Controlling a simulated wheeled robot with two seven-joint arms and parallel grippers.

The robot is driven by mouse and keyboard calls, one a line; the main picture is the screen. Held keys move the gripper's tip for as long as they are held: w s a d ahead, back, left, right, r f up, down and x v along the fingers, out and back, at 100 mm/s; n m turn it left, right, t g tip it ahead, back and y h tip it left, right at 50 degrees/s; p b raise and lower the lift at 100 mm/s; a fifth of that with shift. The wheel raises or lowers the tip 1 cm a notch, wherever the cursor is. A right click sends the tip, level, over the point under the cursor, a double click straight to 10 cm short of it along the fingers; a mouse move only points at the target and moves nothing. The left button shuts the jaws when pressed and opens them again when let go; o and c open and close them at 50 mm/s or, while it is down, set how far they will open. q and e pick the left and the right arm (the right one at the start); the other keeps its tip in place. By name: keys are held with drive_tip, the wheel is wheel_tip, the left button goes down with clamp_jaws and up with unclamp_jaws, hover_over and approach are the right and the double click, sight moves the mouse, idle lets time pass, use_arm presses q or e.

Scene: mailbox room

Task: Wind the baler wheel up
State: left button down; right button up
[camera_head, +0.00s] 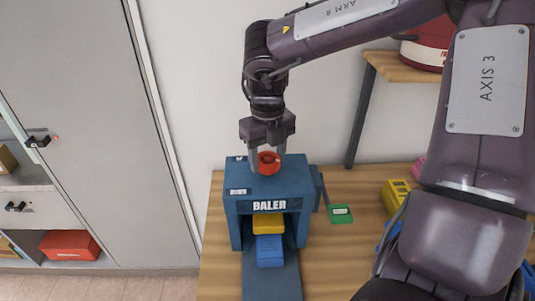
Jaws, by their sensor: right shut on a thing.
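The blue baler (233,206) stands on the wooden table, with the word BALER on its front. A red round wheel (269,163) sits on top of it. My right gripper (267,161) points straight down over the baler, its two fingers on either side of the wheel and shut on it. A yellow block (268,224) and a blue block (270,251) lie in the baler's front opening. My left gripper is not in view.
A green block (340,214) lies on the table (225,270) right of the baler. Yellow blocks (396,194) lie further right, partly behind my arm. A shelf (402,69) with a red object stands behind. Grey cabinets (85,110) stand at the left.

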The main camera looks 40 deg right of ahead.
drive_tip(key=n, duration=0.7)
drive_tip(key=shift+w+r+p, duration=0.1)
drive_tip(key=shift+p, duration=0.2)
drive_tip(key=n, duration=0.4)
drive_tip(key=n+p, duration=0.1)
drive_tip(key=n, duration=0.2)
drive_tip(key=shift+n, duration=0.3)
drive_tip(key=n+p, duration=0.1)
drive_tip(key=n, duration=0.2)
drive_tip(key=shift+n, duration=0.3)
drive_tip(key=n, duration=0.4)
drive_tip(key=shift+n+p, duration=0.3)
drive_tip(key=shift+p, duration=0.05)
drive_tip(key=n, duration=0.3)
drive_tip(key=shift+p, duration=0.3)
drive_tip(key=shift+n+p, duration=0.5)
drive_tip(key=shift+n, duration=1.2)
